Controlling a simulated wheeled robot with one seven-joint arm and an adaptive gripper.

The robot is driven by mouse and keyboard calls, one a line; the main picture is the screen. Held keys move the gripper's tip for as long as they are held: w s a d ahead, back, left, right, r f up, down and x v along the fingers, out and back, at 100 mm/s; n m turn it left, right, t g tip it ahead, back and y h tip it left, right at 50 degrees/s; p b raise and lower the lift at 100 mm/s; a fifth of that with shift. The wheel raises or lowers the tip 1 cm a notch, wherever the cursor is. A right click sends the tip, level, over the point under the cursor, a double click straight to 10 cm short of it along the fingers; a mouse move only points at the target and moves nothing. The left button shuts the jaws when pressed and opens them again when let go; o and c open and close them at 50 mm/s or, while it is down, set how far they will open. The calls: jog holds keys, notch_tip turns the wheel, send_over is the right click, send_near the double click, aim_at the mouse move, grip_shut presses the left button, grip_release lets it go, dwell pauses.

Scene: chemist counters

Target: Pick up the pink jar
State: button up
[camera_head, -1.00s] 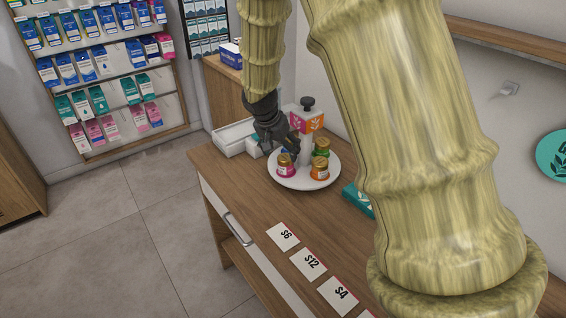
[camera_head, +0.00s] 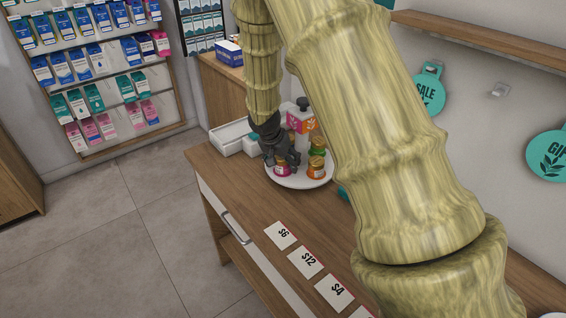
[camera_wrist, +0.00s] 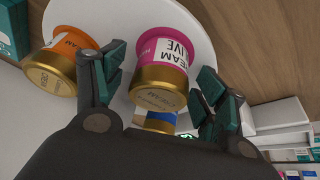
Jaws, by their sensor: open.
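The pink jar (camera_wrist: 163,55) has a gold lid and stands on a round white tray (camera_wrist: 207,62). In the wrist view it lies between the two fingers of my gripper (camera_wrist: 155,92), which are open with a gap on each side of it. In the head view my gripper (camera_head: 284,160) is low over the tray and hides much of the pink jar (camera_head: 281,171). An orange jar (camera_wrist: 64,60) with a gold lid is just outside the left finger in the wrist view. A blue jar (camera_wrist: 161,119) shows partly behind the pink jar's lid.
In the head view an orange jar (camera_head: 316,167) and a green jar (camera_head: 318,143) stand to the right of my gripper. White boxes (camera_head: 232,136) stand left of the tray. Price cards (camera_head: 305,262) lie on the counter's front.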

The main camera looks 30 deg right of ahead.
jog(key=c, duration=1.2)
